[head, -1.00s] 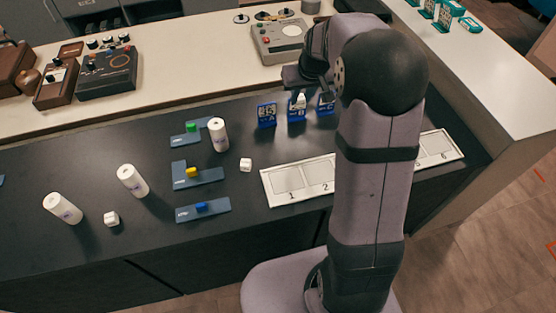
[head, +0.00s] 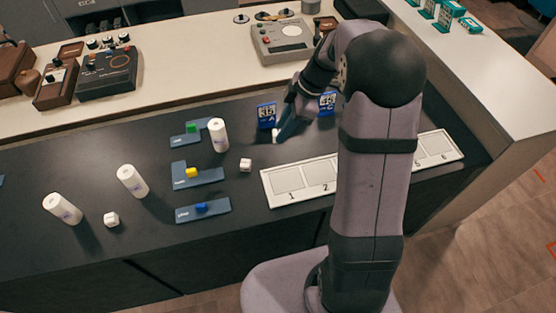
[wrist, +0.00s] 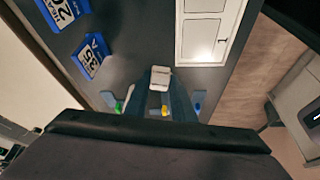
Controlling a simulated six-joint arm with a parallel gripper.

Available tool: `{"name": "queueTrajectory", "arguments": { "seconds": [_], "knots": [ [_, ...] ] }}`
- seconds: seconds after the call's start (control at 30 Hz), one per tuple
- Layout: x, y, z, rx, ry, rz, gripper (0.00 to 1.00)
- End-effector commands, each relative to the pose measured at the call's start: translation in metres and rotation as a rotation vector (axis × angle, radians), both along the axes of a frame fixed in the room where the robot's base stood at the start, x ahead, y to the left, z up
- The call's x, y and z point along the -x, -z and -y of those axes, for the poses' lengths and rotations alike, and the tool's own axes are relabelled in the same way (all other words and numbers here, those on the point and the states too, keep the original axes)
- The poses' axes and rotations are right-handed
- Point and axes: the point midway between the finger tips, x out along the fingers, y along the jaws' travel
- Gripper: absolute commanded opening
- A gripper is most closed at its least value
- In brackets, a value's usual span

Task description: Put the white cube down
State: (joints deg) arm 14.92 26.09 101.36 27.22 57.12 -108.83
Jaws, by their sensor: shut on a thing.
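My gripper (head: 277,135) is shut on a white cube (wrist: 160,78), seen between the fingertips in the wrist view. In the head view only a small white bit of it (head: 275,140) shows at the fingertips. The gripper hangs over the dark counter, in front of the blue stands and apart from the numbered white board (head: 265,183). Whether the held cube touches the counter I cannot tell. Two other white cubes lie on the counter: one (head: 246,165) left of the board, one (head: 112,219) at the front left.
Blue numbered stands (head: 266,116) (head: 327,103) are behind the gripper. Three white cylinders (head: 218,135) (head: 132,181) (head: 62,208) stand to the left. Blue plates hold green (head: 191,127), yellow (head: 192,173) and blue (head: 201,207) blocks. Counter between stands and board is clear.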

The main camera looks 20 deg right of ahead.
Motion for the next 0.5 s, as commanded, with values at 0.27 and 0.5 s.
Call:
{"name": "queueTrajectory", "arguments": {
  "seconds": [0.27,0.5],
  "knots": [
    [0.0007,0.0001,-0.0005,0.001,-0.199,0.000,0.01],
    [0.0015,0.0086,-0.0008,0.000,-0.211,-0.003,0.01]
  ]
}}
